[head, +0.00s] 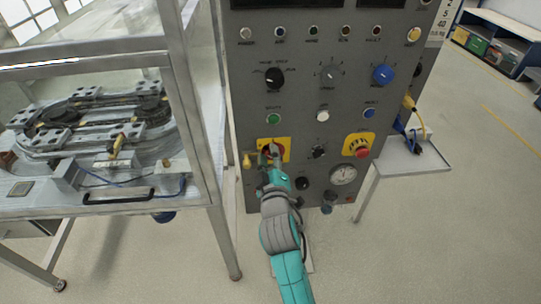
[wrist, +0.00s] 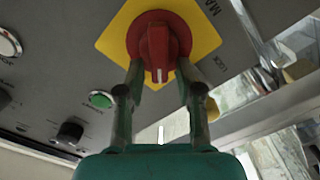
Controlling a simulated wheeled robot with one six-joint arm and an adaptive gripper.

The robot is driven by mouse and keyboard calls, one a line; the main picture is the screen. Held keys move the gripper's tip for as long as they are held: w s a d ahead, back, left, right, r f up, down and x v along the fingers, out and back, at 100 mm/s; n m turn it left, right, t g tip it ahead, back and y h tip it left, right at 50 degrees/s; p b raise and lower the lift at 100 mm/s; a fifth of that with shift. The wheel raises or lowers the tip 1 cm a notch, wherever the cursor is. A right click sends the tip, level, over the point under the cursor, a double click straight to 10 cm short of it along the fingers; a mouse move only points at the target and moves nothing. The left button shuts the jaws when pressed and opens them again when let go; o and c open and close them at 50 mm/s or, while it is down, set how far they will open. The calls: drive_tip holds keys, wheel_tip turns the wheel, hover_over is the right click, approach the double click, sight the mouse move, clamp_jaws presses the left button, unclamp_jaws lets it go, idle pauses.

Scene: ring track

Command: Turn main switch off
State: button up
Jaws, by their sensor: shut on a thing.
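The main switch is a red rotary knob on a yellow square plate (head: 285,144), low on the left of the grey control panel. In the wrist view the red knob (wrist: 156,45) fills the top middle, with a pale mark on its handle. My gripper (head: 270,156) reaches up to it from below and hides much of it in the head view. In the wrist view my gripper (wrist: 157,75) has one finger on each side of the knob's handle, shut on it. Exact finger contact is partly hidden.
The grey panel (head: 310,100) carries several knobs and buttons, an emergency stop (head: 362,152) on yellow and a gauge (head: 343,175). A metal-framed track station (head: 185,110) stands close at left. A small side table (head: 415,160) is at right. Floor at lower right is clear.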

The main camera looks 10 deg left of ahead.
drive_tip(key=n, duration=0.4)
drive_tip(key=shift+s+a+f+n, duration=0.1)
drive_tip(key=shift+a+f+n, duration=0.1)
drive_tip(key=shift+f+n, duration=0.35)
drive_tip(key=shift+n, duration=0.7)
drive_tip(key=shift+f+n, duration=0.2)
drive_tip(key=shift+n, duration=0.65)
clamp_jaws()
drive_tip(key=o, duration=0.8)
unclamp_jaws()
drive_tip(key=v, duration=1.2)
